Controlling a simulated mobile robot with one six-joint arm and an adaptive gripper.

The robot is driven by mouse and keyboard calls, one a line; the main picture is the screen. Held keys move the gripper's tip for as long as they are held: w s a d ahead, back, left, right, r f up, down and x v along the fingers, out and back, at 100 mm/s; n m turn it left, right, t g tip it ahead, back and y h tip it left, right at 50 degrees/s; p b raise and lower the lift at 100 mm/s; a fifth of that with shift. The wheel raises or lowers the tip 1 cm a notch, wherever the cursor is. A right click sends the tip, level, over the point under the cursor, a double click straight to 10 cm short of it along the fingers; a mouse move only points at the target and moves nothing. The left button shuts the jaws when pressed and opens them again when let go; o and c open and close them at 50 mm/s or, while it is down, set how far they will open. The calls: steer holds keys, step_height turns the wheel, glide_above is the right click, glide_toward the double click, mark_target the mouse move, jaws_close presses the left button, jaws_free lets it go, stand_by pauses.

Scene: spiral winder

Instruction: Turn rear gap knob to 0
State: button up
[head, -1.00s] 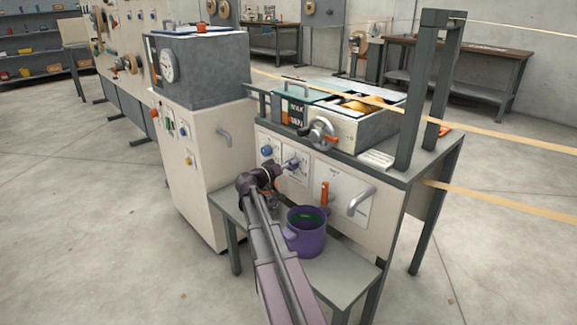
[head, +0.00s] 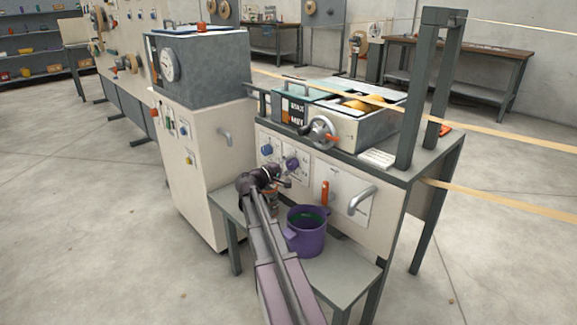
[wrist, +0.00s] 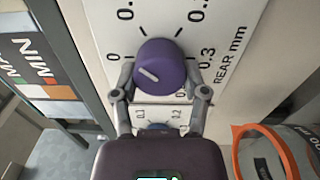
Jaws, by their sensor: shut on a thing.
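The rear gap knob (wrist: 162,62) is a round purple knob on a white plate marked REAR mm (wrist: 229,55). The white line on its face points left, roughly toward the 0 on the scale. The scale runs over the top to 0.3 at the right. My gripper (wrist: 160,76) has one finger on each side of the knob's lower part and is shut on it. In the head view the purple knob (head: 291,164) shows just above my gripper (head: 284,182). A blue knob (head: 266,150) is to its left.
A purple bucket (head: 306,238) stands on the low grey bench (head: 340,275) below the panel. An orange lever (head: 325,191) and a grey handle (head: 361,200) stick out at the right. A crank wheel (head: 322,130) is above. A jar with an orange rim (wrist: 238,152) is at lower right in the wrist view.

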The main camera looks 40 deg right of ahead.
steer(key=n, duration=0.4)
steer(key=shift+d+f+n, duration=0.1)
steer(key=shift+n, duration=0.2)
steer(key=shift+s+n, duration=0.1)
steer(key=shift+n, duration=1.6)
steer(key=o, duration=1.1)
steer(key=shift+f, duration=0.1)
steer(key=shift+o, duration=0.2)
steer(key=shift+a, duration=0.2)
steer(key=s+a, duration=0.1)
steer(key=a, duration=1)
steer(key=shift+a, duration=0.35)
